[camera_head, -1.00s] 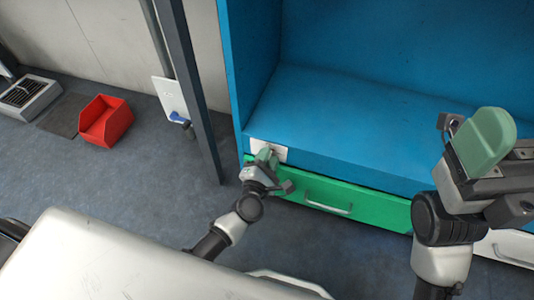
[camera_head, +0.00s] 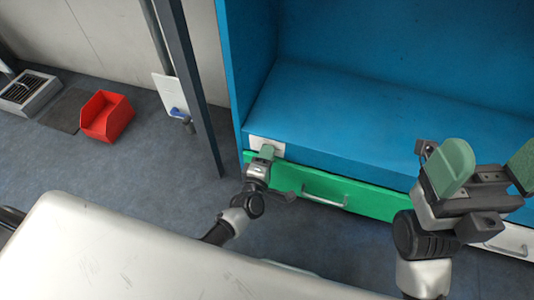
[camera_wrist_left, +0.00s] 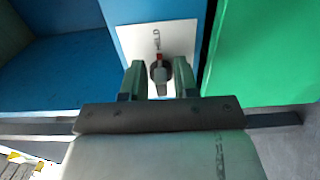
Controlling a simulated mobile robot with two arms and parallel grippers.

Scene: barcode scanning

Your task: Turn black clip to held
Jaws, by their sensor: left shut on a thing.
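The black clip (camera_wrist_left: 160,78) is a small dark grey knob in front of a white plate (camera_wrist_left: 182,34), with a red part and a metal loop (camera_wrist_left: 157,38) above it. The plate also shows in the head view (camera_head: 262,143), on the front of the blue unit. My left gripper (camera_head: 267,152) is at this plate. In the left wrist view its green fingers (camera_wrist_left: 159,82) stand either side of the clip and are shut on it. In the head view the gripper hides the clip. My right gripper (camera_head: 486,165) is open and empty at the right.
A green drawer (camera_head: 320,189) with a handle lies right beside the left gripper. A blue shelf (camera_head: 370,125) is above it. A grey post (camera_head: 190,90) stands left of the unit. A red bin (camera_head: 106,117) is on the floor at left.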

